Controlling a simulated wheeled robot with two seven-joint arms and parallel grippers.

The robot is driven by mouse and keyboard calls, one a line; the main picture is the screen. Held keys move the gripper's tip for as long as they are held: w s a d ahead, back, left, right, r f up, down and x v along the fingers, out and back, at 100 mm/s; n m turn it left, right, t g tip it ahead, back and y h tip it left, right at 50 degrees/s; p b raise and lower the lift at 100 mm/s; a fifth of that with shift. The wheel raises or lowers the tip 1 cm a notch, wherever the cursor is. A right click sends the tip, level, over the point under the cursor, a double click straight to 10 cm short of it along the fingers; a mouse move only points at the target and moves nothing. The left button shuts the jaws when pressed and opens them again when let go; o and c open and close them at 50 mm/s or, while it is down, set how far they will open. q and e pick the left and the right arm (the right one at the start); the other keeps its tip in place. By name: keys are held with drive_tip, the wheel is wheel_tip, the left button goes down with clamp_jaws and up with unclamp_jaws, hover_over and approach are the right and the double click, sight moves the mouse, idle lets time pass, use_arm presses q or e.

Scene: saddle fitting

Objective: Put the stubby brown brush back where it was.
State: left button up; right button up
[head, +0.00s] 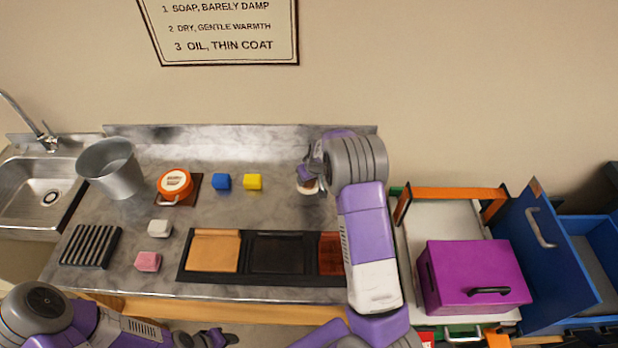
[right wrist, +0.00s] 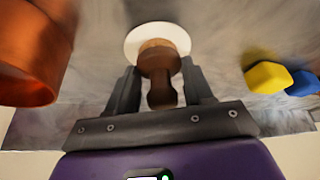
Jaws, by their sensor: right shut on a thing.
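The stubby brown brush (right wrist: 160,75) is between the two fingers of my right gripper (right wrist: 160,95), which is shut on it. A round white disc (right wrist: 150,33) shows just beyond the brush's tan end; I cannot tell whether they touch. In the head view my right gripper (head: 309,172) is low over the back right of the counter, with a white rim (head: 308,190) below it. My own arm hides much of that spot. My left gripper (head: 210,338) is at the bottom edge, away from the counter items; its fingers are too unclear to judge.
A copper-coloured vessel (right wrist: 35,50) stands close beside my right gripper. Yellow (head: 253,182) and blue (head: 222,182) blocks lie to the left. A black tray (head: 189,271) holds tan, black and reddish sections at the front. A purple box (head: 470,275) is right of the counter.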

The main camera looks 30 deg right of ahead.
drive_tip(key=o, duration=1.1)
drive_tip(key=shift+r, duration=0.25)
drive_tip(key=p+v, duration=0.1)
drive_tip(key=v, duration=1)
drive_tip(key=shift+s+r+p, duration=0.15)
drive_tip(key=shift+r+p, duration=0.15)
drive_tip(key=shift+p, duration=0.1)
